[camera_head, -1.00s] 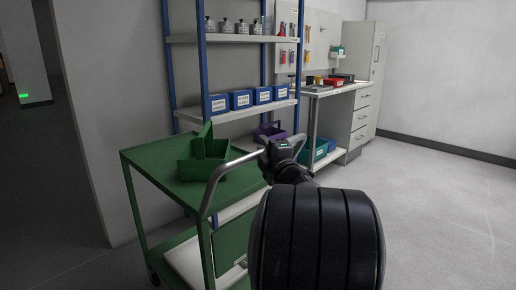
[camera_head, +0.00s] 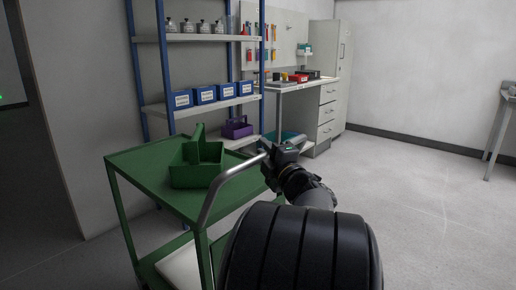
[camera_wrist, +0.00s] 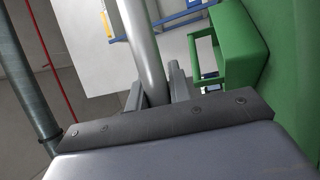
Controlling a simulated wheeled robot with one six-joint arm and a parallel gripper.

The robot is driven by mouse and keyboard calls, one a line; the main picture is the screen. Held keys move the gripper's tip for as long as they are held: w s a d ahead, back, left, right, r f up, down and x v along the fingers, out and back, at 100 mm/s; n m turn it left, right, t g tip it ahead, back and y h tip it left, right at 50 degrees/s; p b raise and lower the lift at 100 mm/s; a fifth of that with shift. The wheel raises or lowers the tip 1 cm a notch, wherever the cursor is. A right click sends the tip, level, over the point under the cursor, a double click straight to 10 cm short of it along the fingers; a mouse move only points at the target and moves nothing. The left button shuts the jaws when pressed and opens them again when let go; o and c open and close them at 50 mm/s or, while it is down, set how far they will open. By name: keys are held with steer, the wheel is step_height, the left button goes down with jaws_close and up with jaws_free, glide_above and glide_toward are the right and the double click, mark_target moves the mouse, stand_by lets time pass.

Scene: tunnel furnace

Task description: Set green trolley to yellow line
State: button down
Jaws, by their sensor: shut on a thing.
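The green trolley (camera_head: 150,166) stands in the left half of the head view, with a green top shelf and a pale lower shelf (camera_head: 183,268). A green tote with a handle (camera_head: 198,172) sits on its top. A bent grey push handle (camera_head: 225,190) rises at the trolley's near right side. My gripper (camera_head: 268,153) is shut on this handle. In the wrist view the grey handle bar (camera_wrist: 143,50) passes between the fingers (camera_wrist: 156,92), and the green tote (camera_wrist: 233,40) shows beyond. No yellow line shows in either view.
A blue-framed shelf unit (camera_head: 200,110) with blue bins stands behind the trolley, close to it. A workbench (camera_head: 290,85) and tall cabinet (camera_head: 338,75) stand further back. A table edge (camera_head: 508,97) shows at far right. The grey floor (camera_head: 420,200) on the right is clear.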

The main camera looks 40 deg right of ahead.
steer(key=shift+s+f, duration=0.1)
steer(key=shift+s, duration=1.1)
steer(key=c, duration=1.3)
jaws_free()
steer(key=p+v, duration=0.1)
steer(key=v, duration=0.9)
steer(key=shift+s+p, duration=0.3)
steer(key=shift+s, duration=0.05)
steer(key=b+x, duration=0.1)
steer(key=x, duration=0.9)
steer(key=shift+w+b, duration=0.25)
steer(key=shift+b, duration=0.05)
steer(key=shift+w, duration=0.5)
